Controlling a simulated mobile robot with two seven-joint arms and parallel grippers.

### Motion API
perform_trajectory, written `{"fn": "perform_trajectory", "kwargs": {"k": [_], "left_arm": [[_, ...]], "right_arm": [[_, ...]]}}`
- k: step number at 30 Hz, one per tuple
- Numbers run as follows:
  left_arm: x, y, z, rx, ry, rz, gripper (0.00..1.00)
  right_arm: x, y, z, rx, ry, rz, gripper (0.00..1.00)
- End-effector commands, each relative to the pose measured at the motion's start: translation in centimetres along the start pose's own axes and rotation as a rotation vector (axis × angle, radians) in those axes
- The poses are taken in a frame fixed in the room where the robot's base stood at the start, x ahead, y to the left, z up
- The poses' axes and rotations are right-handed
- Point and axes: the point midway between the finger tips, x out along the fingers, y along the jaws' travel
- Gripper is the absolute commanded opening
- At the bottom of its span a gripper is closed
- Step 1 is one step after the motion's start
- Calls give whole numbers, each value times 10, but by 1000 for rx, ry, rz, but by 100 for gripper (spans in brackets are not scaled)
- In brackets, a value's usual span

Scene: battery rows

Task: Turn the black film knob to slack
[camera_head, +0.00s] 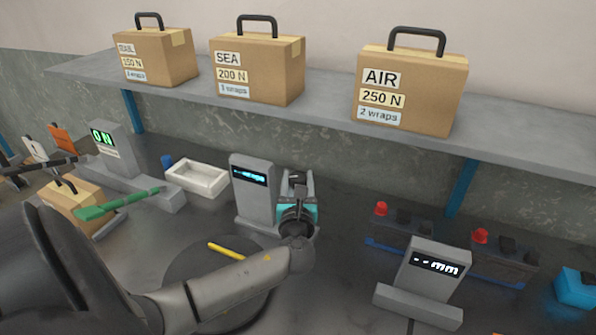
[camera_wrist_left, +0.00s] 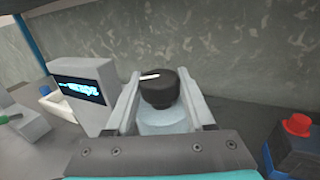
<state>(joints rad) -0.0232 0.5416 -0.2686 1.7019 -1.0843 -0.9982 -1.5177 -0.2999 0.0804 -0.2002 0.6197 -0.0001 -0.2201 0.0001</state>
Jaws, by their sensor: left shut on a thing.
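The black film knob (camera_wrist_left: 158,88) shows in the left wrist view, with a white pointer line on its top that points to the left. The display's text is too small to read. My right gripper is not in view.
A white tray (camera_head: 197,178) and a green-handled tool (camera_head: 118,204) are to the left. A gauge reading "-- mm" (camera_head: 435,264) and batteries with red caps (camera_head: 400,225) are to the right. A shelf with boxes (camera_head: 412,88) hangs above. A dark round plate (camera_head: 190,262) lies in front.

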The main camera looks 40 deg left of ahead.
Motion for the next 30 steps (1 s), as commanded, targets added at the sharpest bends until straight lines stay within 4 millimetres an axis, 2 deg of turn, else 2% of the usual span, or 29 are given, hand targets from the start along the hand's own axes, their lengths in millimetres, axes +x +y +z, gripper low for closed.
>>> {"fn": "perform_trajectory", "kwargs": {"k": [4, 13, 24, 30], "left_arm": [[0, -2, 2, -6, 2, 140, 0], [0, -2, 0, -4, 1, 425, 0], [0, 0, -2, -2, -2, 756, 0], [0, 1, -1, -2, -4, 878, 0]], "right_arm": [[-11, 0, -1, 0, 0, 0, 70], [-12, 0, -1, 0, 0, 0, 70], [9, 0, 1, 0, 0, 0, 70], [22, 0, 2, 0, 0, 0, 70]]}}
